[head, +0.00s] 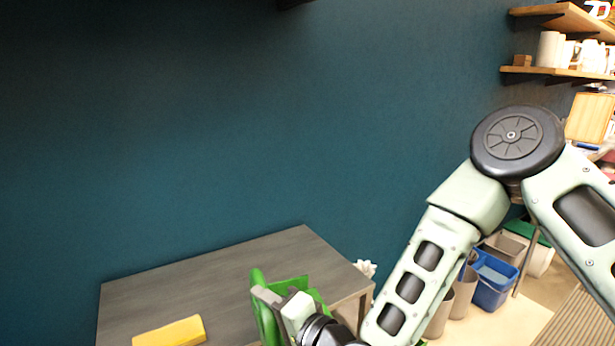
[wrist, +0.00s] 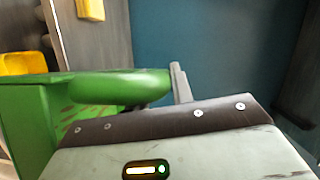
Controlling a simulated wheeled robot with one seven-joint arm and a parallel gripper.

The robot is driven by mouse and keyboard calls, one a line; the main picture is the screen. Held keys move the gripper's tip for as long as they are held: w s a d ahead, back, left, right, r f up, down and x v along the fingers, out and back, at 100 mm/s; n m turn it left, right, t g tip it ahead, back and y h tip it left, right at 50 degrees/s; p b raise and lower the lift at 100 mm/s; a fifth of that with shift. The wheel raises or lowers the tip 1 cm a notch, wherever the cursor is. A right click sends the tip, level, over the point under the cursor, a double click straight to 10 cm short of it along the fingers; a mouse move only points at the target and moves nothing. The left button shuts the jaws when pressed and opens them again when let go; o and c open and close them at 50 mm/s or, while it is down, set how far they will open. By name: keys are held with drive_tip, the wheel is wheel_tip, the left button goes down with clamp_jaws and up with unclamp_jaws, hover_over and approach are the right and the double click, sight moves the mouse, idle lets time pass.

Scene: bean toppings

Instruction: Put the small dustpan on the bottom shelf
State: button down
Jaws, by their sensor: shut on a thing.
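My gripper (head: 274,297) is shut on the handle of a green dustpan (head: 259,318). I hold it near the right part of a dark grey table (head: 225,262); the arm hides part of it, and I cannot tell whether it touches the table. In the wrist view, the thick green handle (wrist: 120,87) lies at the gripper fingers (wrist: 178,85), with the pan body (wrist: 25,120) at the left. I cannot tell for sure which surface is the bottom shelf. Two wooden wall shelves show at the upper right, the lower one (head: 560,72) bearing mugs.
A yellow block (head: 170,332) lies on the table's front left. Another yellow thing (wrist: 20,63) shows beside the pan in the wrist view. A blue bin (head: 493,283) and grey bins stand on the floor at the right. The table's middle is clear.

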drive_tip(key=w+d+f+m+t+h, duration=0.1)
drive_tip(key=w+d+f+m+h, duration=0.1)
drive_tip(key=d, duration=1.1)
drive_tip(key=w+d+f+m+t+h, duration=0.2)
drive_tip(key=d+f+h, duration=0.4)
drive_tip(key=d, duration=0.7)
drive_tip(key=w+d+f+m+t+h, duration=0.2)
drive_tip(key=d+f, duration=0.5)
drive_tip(key=d, duration=0.6)
drive_tip(key=w+m+h, duration=0.1)
drive_tip(key=m+h, duration=0.1)
drive_tip(key=m, duration=0.1)
drive_tip(key=shift+w+d+f+m+h, duration=0.15)
drive_tip(key=shift+w+d+m+h, duration=0.15)
drive_tip(key=shift+w+d, duration=0.1)
drive_tip(key=shift+t, duration=0.3)
drive_tip(key=s+f, duration=0.3)
drive_tip(key=s, duration=0.6)
drive_tip(key=shift+f, duration=0.1)
